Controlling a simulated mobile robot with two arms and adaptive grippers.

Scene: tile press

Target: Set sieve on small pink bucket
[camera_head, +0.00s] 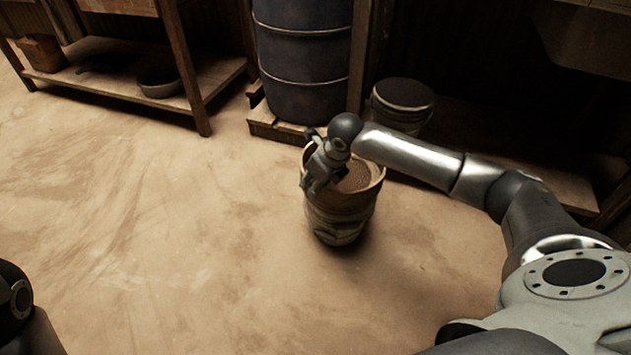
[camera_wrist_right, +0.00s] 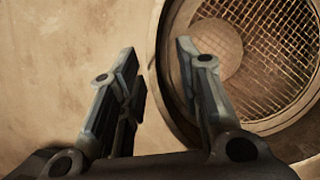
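The sieve (camera_head: 355,177) is round with a wire mesh and sits at the mouth of the small bucket (camera_head: 340,222), which looks beige-pink and stands upright on the floor. I cannot tell whether the sieve is fully seated. My right gripper (camera_head: 314,186) is at the left side of the rim and hides part of it. In the right wrist view, the gripper (camera_wrist_right: 158,65) is open, with one finger over the sieve mesh (camera_wrist_right: 265,55) and the other outside over the floor. The rim passes between them. My left gripper is out of view.
A dark blue barrel (camera_head: 303,60) stands on a low wooden platform behind the bucket. A lidded pail (camera_head: 402,100) is to its right. A wooden shelf (camera_head: 110,95) with a bowl (camera_head: 160,82) is at the back left. The floor left of the bucket is clear.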

